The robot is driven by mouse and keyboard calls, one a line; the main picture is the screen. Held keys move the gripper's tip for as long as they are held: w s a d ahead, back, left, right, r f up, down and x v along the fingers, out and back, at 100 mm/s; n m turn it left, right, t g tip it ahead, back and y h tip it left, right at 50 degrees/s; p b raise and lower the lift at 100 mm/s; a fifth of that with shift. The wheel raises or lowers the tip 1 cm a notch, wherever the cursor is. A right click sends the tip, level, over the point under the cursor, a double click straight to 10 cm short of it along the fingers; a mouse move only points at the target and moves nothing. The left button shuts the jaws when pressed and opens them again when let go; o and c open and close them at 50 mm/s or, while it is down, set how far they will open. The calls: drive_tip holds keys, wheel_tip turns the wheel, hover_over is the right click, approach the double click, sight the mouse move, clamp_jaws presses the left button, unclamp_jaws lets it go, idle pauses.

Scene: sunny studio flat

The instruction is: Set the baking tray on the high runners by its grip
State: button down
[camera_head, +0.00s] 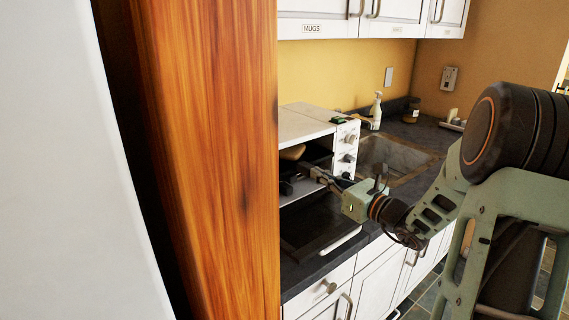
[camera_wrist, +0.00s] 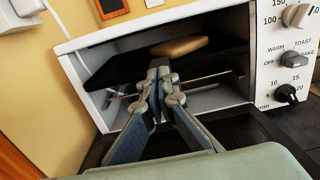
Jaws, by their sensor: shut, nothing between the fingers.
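My gripper (camera_wrist: 160,72) is shut and empty at the oven mouth, just below the grip in the wrist view. I cannot tell whether its tips touch the tray. In the head view my gripper (camera_head: 308,171) reaches into the oven opening.
The oven door (camera_head: 318,222) is folded down, its pale handle (camera_head: 341,243) at the front. A wire rack (camera_wrist: 118,98) shows below the tray. Knobs (camera_wrist: 291,59) line the oven's right side. A wooden panel (camera_head: 215,160) blocks the left of the head view. A sink (camera_head: 395,155) lies beyond the oven.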

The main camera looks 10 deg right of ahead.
sight(297, 163)
drive_tip(key=shift+b+x, duration=0.65)
drive_tip(key=shift+x, duration=3.95)
drive_tip(key=v, duration=1.4)
